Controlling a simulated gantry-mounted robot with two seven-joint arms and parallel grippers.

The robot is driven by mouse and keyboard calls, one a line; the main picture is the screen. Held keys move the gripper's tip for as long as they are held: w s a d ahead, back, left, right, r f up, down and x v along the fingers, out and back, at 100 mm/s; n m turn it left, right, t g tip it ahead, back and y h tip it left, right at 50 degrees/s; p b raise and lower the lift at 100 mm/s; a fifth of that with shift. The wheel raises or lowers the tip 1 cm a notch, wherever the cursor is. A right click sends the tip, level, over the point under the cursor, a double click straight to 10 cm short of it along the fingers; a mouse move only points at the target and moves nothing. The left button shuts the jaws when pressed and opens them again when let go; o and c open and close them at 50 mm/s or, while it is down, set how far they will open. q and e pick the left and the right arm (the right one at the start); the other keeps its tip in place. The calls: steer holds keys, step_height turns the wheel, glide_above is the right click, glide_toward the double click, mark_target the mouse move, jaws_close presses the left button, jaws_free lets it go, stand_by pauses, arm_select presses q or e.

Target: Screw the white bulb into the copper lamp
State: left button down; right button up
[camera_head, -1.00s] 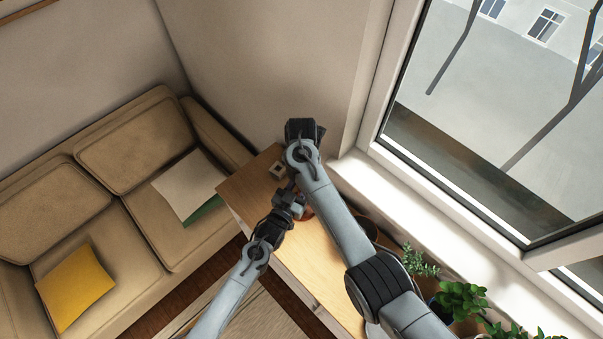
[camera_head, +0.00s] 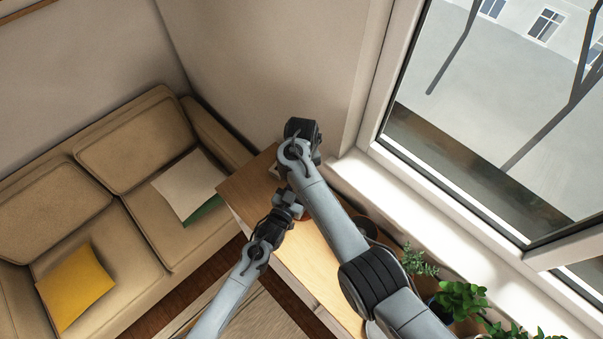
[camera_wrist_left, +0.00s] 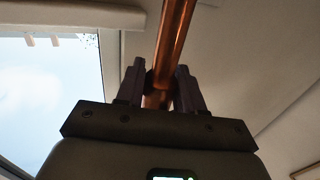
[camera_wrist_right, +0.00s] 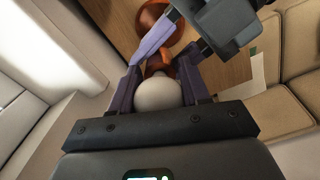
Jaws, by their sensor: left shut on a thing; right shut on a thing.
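The white bulb (camera_wrist_right: 157,95) sits between the fingers of my right gripper (camera_wrist_right: 160,92), which is shut on it in the right wrist view. The copper lamp's socket (camera_wrist_right: 158,66) is right against the bulb's far end, in line with it; the thread is hidden, so I cannot tell how deep it sits. The lamp's round copper base (camera_wrist_right: 155,18) shows beyond. My left gripper (camera_wrist_left: 160,85) is shut on the copper lamp's stem (camera_wrist_left: 175,40) in the left wrist view. In the head view my arms hide the bulb and lamp.
The lamp is over a wooden cabinet top (camera_head: 245,190) by the wall and window. Potted plants (camera_head: 455,298) stand along the sill at right. A sofa (camera_head: 100,215) with cushions is at left.

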steer(key=m, duration=0.5)
steer(key=shift+m, duration=0.4)
steer(key=m, duration=2.3)
steer(key=shift+d+m, duration=0.1)
steer(key=shift+m, duration=0.2)
steer(key=m, duration=1.2)
steer(key=shift+m, duration=0.4)
